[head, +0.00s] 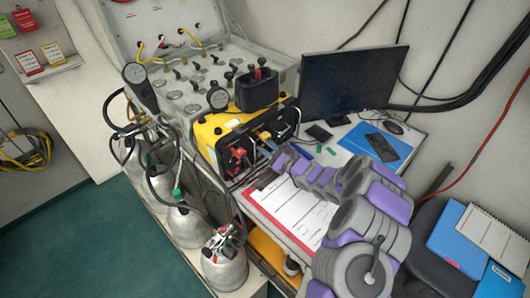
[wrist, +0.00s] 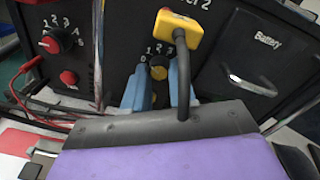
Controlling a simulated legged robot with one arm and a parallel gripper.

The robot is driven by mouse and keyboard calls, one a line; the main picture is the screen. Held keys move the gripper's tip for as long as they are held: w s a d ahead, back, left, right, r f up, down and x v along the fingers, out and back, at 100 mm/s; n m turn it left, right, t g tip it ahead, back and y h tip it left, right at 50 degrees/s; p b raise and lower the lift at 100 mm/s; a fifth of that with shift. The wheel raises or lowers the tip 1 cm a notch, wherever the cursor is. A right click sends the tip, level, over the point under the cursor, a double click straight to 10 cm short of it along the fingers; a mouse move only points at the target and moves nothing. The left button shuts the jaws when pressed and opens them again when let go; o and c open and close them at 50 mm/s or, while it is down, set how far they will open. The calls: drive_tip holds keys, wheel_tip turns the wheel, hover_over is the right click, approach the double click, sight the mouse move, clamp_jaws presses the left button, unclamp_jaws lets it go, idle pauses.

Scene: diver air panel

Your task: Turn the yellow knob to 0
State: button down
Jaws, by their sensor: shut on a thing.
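The yellow knob (wrist: 159,70) is on the black front panel in the wrist view, under a white scale with 1, 2 and 3 readable and a mark like 0 at its left. The knob's pointer is too small to read. My gripper (wrist: 159,84) has one blue finger on each side of the knob and is shut on it. In the head view my gripper (head: 268,153) is at the front of the yellow-cased unit (head: 212,130), and the knob cannot be made out there.
A yellow plug (wrist: 177,32) with a thick grey cable hangs just above and right of the knob. A clipboard (head: 290,212) lies under my arm.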

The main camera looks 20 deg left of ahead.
drive_tip(key=n+b, duration=0.1)
drive_tip(key=n, duration=0.1)
drive_tip(key=shift+f+n+b, duration=0.15)
drive_tip(key=shift+n+b, duration=0.45)
drive_tip(key=shift+n, duration=1.2)
drive_tip(key=shift+s+a, duration=0.1)
drive_tip(key=c, duration=0.9)
unclamp_jaws()
drive_tip(key=p+v, duration=0.4)
drive_tip(key=v, duration=1.3)
drive_tip(key=shift+s, duration=0.1)
